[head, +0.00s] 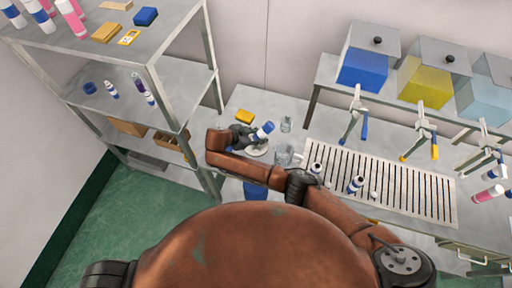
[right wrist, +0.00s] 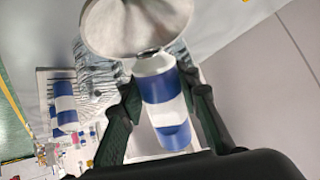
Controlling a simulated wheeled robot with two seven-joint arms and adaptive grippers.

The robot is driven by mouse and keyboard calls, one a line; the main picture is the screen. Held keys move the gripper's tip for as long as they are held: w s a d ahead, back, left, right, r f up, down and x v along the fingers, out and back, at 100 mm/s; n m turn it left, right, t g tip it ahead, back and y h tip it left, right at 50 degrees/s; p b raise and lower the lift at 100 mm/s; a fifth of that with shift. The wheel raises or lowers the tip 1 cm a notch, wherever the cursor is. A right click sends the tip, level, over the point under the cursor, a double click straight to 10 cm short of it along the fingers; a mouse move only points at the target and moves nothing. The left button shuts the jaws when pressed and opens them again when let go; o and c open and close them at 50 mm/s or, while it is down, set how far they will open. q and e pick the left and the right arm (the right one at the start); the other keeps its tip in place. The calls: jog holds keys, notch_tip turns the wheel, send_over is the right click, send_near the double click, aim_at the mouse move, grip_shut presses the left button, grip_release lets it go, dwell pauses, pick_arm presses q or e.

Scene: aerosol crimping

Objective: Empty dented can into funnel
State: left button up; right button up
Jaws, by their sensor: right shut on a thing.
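A blue-and-white can (head: 263,132) is in my right gripper (head: 248,136) at the left part of the bench. In the right wrist view the can (right wrist: 165,105) sits between the two dark fingers of the gripper (right wrist: 165,112), with its narrow metal neck toward the funnel (right wrist: 135,22). The can is tilted. The pale funnel (head: 257,151) shows just below it in the head view. Whether the neck touches the funnel cannot be told, and no dent or flowing liquid shows. My left gripper is not in view.
A glass beaker (head: 283,155) and a small glass (head: 286,124) stand close to the right of the can. A yellow block (head: 245,116) lies behind. A shelf rack (head: 150,70) rises at left.

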jog(key=shift+d+r+g+y+p, duration=0.4)
jog(key=shift+y+p, duration=0.5)
jog(key=shift+p, duration=0.7)
jog(key=shift+w+y+p, duration=0.1)
jog(key=shift+y+p, duration=0.3)
jog(key=shift+p, duration=0.15)
jog(key=shift+f, duration=0.1)
jog(key=y+p, duration=0.1)
jog(key=g+y+p, duration=0.1)
jog(key=shift+w+d+f+m+p, duration=0.1)
jog(key=shift+d+m+p, duration=0.2)
jog(key=shift+m+p, duration=0.1)
jog(key=shift+d+f+g+y+p, duration=0.15)
jog(key=shift+f+g+y+p, duration=0.2)
jog(key=shift+y, duration=0.25)
jog(key=shift+w, duration=0.1)
